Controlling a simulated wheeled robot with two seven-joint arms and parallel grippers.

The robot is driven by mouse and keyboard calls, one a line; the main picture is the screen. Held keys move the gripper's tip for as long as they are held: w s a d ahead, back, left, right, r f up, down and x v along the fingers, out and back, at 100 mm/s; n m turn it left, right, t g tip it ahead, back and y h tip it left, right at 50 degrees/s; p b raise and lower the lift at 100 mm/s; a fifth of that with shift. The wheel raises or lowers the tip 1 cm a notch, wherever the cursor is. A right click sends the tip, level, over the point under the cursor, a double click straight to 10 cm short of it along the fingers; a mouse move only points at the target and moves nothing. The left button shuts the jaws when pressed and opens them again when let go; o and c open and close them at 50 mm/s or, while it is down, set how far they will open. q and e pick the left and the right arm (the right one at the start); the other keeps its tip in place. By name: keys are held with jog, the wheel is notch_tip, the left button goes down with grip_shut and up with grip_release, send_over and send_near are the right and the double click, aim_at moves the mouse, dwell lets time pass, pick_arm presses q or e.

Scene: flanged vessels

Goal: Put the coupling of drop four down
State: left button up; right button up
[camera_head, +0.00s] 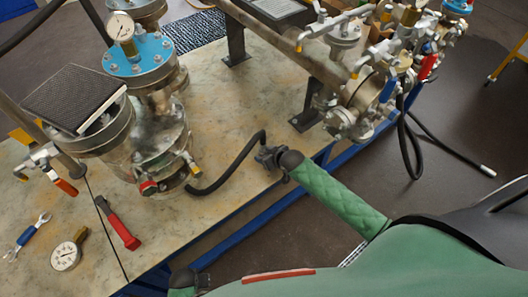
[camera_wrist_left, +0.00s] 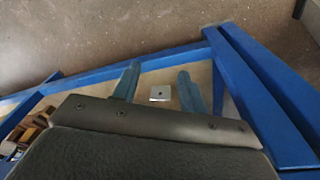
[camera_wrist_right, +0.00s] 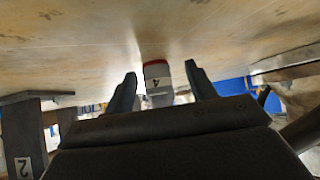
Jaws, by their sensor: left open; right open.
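The coupling of drop four (camera_wrist_right: 158,84) is a grey cylinder with a red band and a "4" label. In the right wrist view it stands between the parted fingers of my open right gripper (camera_wrist_right: 160,71), with gaps visible on both sides. In the head view my right gripper (camera_head: 266,156) is at the table's front edge, by the end of a black hose (camera_head: 232,164); the coupling itself cannot be made out there. My left gripper (camera_head: 203,280) is low at the bottom edge, below the table top. In the left wrist view it (camera_wrist_left: 158,84) is open and empty.
Flanged vessels (camera_head: 157,125) stand on the table (camera_head: 215,110) at left, piping with valves (camera_head: 365,95) at right. A red-handled tool (camera_head: 118,224), a loose gauge (camera_head: 66,256) and a wrench (camera_head: 27,236) lie front left. Blue frame bars (camera_wrist_left: 258,90) surround my left gripper.

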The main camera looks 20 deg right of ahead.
jog(key=w+r+b+v, duration=0.1)
jog(key=v, duration=0.9)
pick_arm(q)
notch_tip(320, 180, up, 8)
jog(key=w+d, duration=0.1)
jog(key=shift+w+f, duration=0.25)
pick_arm(e)
jog(key=s+a+f+g, duration=0.2)
jog(key=s+f, duration=0.4)
jog(key=s, duration=0.3)
jog(key=s+a+f+m+g+h, duration=0.1)
jog(key=s+a+f+g, duration=0.1)
jog(key=s+f, duration=0.3)
jog(key=s+a+f+m+g+h, duration=0.1)
jog(key=s+a+f+g, duration=0.2)
jog(key=s, duration=1.1)
notch_tip(320, 180, down, 4)
jog(key=shift+r+g, duration=0.1)
jog(key=shift+g, duration=0.3)
